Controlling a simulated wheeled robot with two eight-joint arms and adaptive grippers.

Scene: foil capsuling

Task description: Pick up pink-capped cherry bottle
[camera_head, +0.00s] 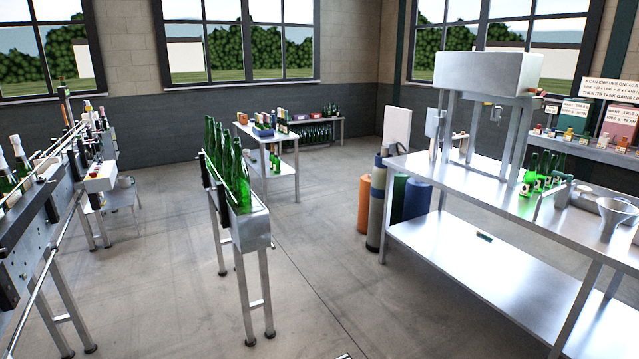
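Several small bottles and jars with coloured caps (568,134) stand in a row on the shelf at the right, behind the steel workbench (470,215). They are too small for me to tell which one, if any, is the pink-capped cherry bottle. Neither of my grippers shows in the head view.
Green bottles (240,185) fill a narrow steel stand (250,228) in the middle. A bottle conveyor (30,225) runs along the left. Gas cylinders (376,205) stand by the workbench, which carries green bottles and a funnel (612,212). The floor between stand and workbench is clear.

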